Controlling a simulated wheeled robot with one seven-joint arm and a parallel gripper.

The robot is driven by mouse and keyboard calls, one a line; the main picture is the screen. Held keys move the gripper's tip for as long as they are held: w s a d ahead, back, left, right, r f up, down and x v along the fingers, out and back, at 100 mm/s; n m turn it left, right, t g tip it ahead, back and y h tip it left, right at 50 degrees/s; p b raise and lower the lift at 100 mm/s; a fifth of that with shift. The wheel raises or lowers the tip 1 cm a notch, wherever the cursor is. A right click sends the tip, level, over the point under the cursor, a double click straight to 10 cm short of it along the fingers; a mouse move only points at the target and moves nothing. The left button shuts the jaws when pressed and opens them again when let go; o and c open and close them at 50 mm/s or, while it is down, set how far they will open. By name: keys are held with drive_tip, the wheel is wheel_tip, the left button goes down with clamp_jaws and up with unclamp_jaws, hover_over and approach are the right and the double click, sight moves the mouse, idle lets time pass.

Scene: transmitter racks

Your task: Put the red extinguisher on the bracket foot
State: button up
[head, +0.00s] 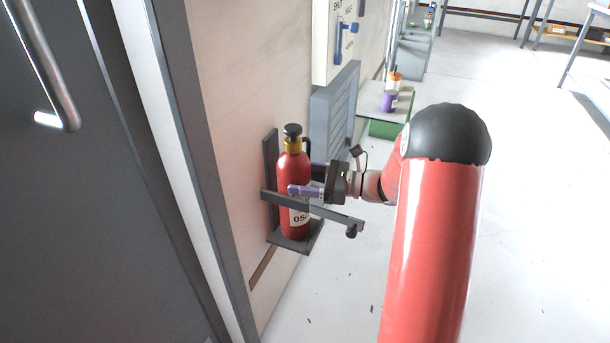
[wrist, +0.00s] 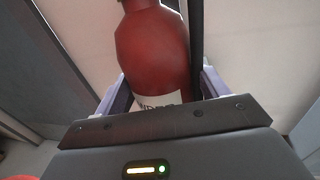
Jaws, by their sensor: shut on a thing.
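The red extinguisher (head: 294,172) has a black top, a yellow collar and a white label. It stands upright at the wall bracket, over the dark bracket foot (head: 311,241); its base appears to be at the foot, though I cannot tell if it bears on it. A grey strap bar (head: 335,214) crosses near its lower body. My gripper (head: 307,190) reaches in from the right with its purple fingers shut on the extinguisher's body. In the wrist view the extinguisher (wrist: 152,50) sits between the two fingers, its label partly hidden by the gripper body.
A grey door with a metal handle (head: 50,75) is at the left. A grey louvred panel (head: 333,117) stands out from the wall behind the bracket. Open floor lies to the right.

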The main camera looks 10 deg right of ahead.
drive_tip(key=o, duration=2)
drive_tip(key=shift+f, duration=0.1)
drive_tip(key=shift+o, duration=0.2)
